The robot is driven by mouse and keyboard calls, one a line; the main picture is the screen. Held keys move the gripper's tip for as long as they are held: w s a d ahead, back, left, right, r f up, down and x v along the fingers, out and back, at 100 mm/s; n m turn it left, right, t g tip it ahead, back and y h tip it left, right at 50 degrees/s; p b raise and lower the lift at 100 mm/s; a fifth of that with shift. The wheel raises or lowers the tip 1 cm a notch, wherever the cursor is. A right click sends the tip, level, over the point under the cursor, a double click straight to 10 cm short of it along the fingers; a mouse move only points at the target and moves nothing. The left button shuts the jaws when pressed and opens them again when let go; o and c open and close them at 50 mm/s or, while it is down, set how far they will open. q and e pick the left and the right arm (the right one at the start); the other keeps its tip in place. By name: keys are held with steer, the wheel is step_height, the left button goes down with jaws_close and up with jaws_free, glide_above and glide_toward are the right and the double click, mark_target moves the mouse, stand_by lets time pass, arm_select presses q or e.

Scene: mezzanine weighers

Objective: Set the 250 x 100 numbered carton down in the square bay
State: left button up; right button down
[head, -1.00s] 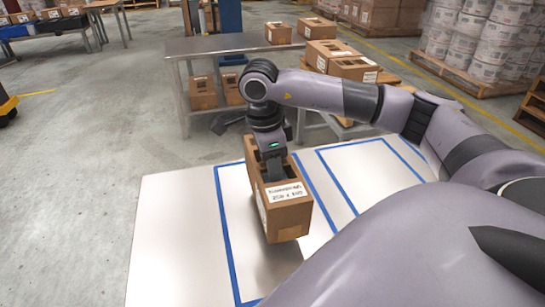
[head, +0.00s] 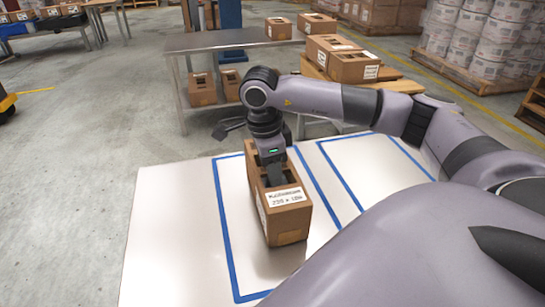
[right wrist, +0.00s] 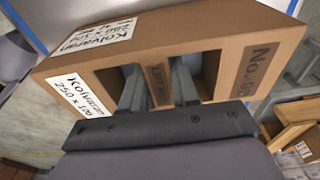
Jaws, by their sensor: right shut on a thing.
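The brown carton (head: 289,222) has an open top with a middle divider and white labels. In the right wrist view the carton (right wrist: 215,55) shows "Kolvaran 250 x 100" on a label. My right gripper (head: 275,178) reaches down into its top; in the right wrist view the gripper (right wrist: 157,88) is shut on the divider between two openings. The carton is upright inside the left blue-taped bay (head: 226,235) on the white table, at or just above the surface; I cannot tell whether it touches. My left gripper is not in view.
A second blue-taped bay (head: 340,176) lies to the right, partly hidden by my arm. The white table (head: 165,235) is bare on its left. Behind stands a grey metal table (head: 205,44) with cartons (head: 278,28), and more cartons (head: 353,67) sit on a wooden surface.

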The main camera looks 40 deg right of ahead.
steer(key=shift+f, duration=0.15)
steer(key=c, duration=0.8)
jaws_free()
